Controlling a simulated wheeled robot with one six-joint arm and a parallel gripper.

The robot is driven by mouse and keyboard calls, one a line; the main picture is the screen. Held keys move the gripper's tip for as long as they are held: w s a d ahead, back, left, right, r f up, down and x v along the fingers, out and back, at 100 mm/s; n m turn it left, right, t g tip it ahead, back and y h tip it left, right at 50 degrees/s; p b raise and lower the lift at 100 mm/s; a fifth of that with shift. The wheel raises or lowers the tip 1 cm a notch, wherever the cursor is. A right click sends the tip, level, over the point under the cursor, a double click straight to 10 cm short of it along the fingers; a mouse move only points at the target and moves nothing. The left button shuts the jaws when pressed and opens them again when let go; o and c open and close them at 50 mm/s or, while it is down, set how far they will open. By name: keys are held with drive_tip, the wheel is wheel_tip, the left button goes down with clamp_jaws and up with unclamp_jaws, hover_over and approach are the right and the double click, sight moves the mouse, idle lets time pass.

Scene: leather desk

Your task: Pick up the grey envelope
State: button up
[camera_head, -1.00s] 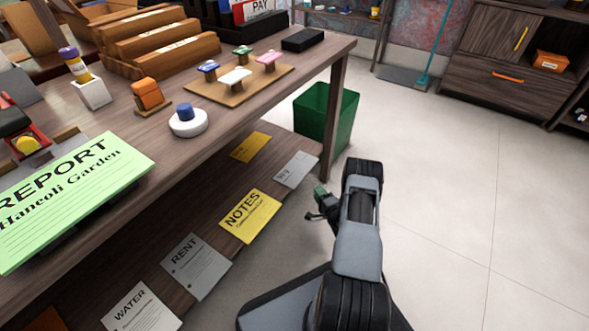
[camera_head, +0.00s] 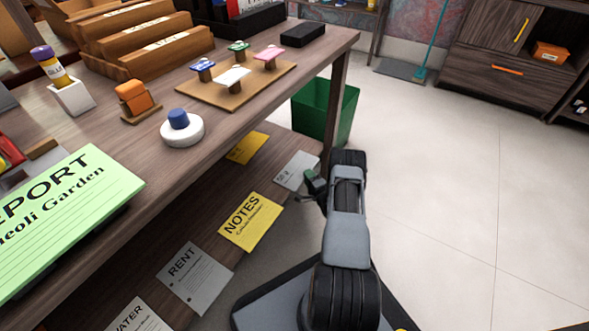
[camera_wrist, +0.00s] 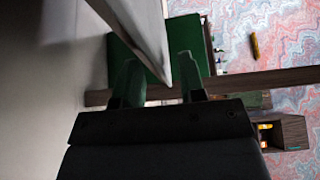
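A small grey envelope (camera_head: 295,169) lies on the lower shelf near the desk's right leg in the head view. A larger grey sheet marked RENT (camera_head: 194,278) lies on the same shelf, nearer. My gripper (camera_head: 308,188) is beside the small grey envelope's lower right corner and overlaps its edge in the picture. In the wrist view my gripper (camera_wrist: 160,78) has two green fingers spread apart. A pale flat piece (camera_wrist: 138,30) reaches between them; I cannot tell for sure whether it is the envelope. No grip on it shows.
The desk's leg (camera_head: 335,95) and a green bin (camera_head: 345,115) stand close behind my gripper. A yellow NOTES envelope (camera_head: 251,222) and another yellow one (camera_head: 246,148) lie on the shelf. The tabletop overhangs the shelf. The floor at right (camera_head: 450,200) is clear.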

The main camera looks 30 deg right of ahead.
drive_tip(key=shift+c, duration=0.3)
clamp_jaws()
